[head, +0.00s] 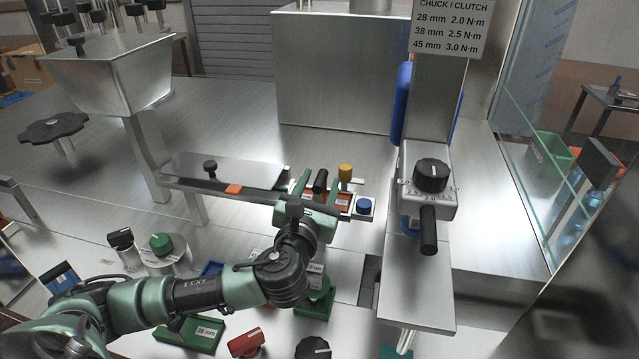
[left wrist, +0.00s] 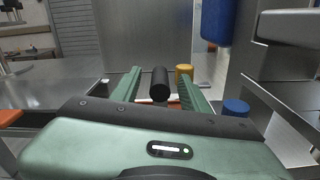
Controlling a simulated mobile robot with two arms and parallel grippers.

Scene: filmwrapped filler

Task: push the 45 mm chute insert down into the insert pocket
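An orange-red insert (head: 342,199) with a small white label lies at the right end of the raised metal rail (head: 183,180); I take it for the 45 mm chute insert, but cannot read its label. A black upright handle (head: 320,181) stands at it. The pocket's edges are mostly hidden by my gripper, so I cannot tell how deep the insert sits. My left gripper (head: 316,190) is over the insert. In the left wrist view its green fingers (left wrist: 160,88) stand apart on either side of the black handle (left wrist: 160,76), with gaps. My right gripper is not in view.
A yellow knob (head: 345,171) and a blue knob (head: 364,206) stand close to the insert. The chuck head with its black dial (head: 430,175) is to the right. A green block (head: 315,303), a green tray (head: 190,334) and a red part (head: 247,342) lie in front.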

